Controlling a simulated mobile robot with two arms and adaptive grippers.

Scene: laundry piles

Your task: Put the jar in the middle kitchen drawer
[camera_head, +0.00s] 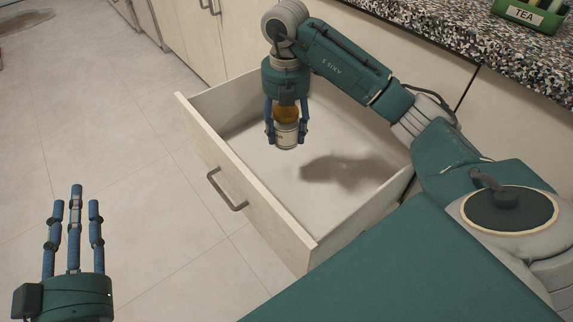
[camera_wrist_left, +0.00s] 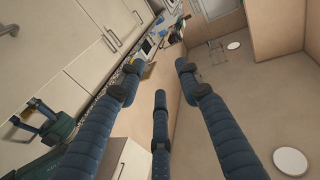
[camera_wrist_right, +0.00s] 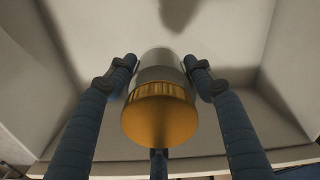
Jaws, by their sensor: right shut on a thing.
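The jar (camera_head: 286,133), with a golden lid and a pale label, is held in my right gripper (camera_head: 287,138). It hangs lid-up over the open drawer (camera_head: 255,217), apart from the drawer floor, whose shadow lies to the right. In the right wrist view the jar (camera_wrist_right: 160,105) sits between the fingers, its golden lid toward the camera. My left gripper (camera_head: 73,220) is empty with fingers spread, at the lower left over the floor. The left wrist view shows its open fingers (camera_wrist_left: 155,80) with nothing between them.
The drawer is pulled out and looks empty inside. Its handle (camera_head: 228,190) is on the front panel. A speckled counter (camera_head: 440,40) runs along the top right, with a green TEA container (camera_head: 528,15) on it. Tiled floor (camera_head: 120,140) lies clear at left.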

